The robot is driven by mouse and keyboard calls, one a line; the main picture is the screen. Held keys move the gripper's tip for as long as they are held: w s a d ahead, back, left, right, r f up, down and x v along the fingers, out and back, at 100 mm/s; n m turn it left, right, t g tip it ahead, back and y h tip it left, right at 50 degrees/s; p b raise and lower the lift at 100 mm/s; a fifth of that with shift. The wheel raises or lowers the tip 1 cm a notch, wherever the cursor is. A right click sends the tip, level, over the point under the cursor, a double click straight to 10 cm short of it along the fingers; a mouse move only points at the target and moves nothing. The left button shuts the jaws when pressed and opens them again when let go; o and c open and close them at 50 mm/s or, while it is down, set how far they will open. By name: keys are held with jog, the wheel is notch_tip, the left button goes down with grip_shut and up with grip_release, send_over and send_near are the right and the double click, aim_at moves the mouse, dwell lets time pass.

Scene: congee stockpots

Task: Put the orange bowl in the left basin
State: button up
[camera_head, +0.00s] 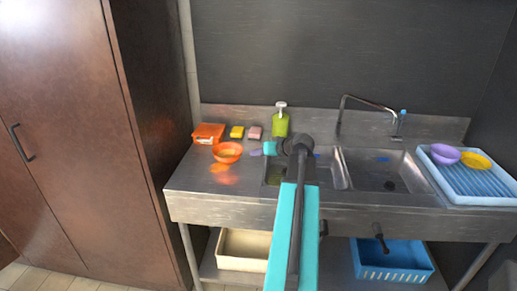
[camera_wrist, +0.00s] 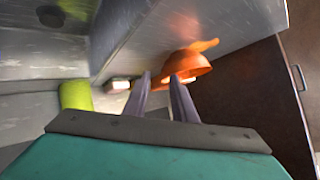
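The orange bowl (camera_head: 227,153) sits on the steel counter left of the sink. In the wrist view the orange bowl (camera_wrist: 192,68) appears tilted, just beyond the right fingertip. My gripper (camera_head: 256,152) reaches leftward over the left basin's side, close to the bowl's right. The left basin (camera_head: 335,172) is partly hidden behind my arm.
An orange box (camera_head: 208,132), yellow sponge (camera_head: 237,132), pink sponge (camera_head: 255,132) and green soap bottle (camera_head: 281,123) line the back. The right basin (camera_head: 375,175) has a faucet (camera_head: 370,103) behind. A blue rack (camera_head: 460,188) holds purple (camera_head: 445,154) and yellow (camera_head: 476,161) bowls.

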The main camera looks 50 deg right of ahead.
jog(key=s+d+r+g+p, duration=0.1)
jog(key=s+r+g, duration=0.1)
jog(key=s+g, duration=0.2)
jog(key=s+d+r+g+h+p, duration=0.1)
jog(key=s+g, duration=0.4)
jog(key=s, duration=0.5)
jog(key=s+d+r+g+h+p, duration=0.1)
jog(key=s+d+r+g+p, duration=0.1)
jog(key=s+r+g, duration=0.3)
jog(key=s+p, duration=0.1)
jog(key=s, duration=0.1)
jog(key=shift+s+d, duration=0.3)
jog(key=shift+s, duration=0.05)
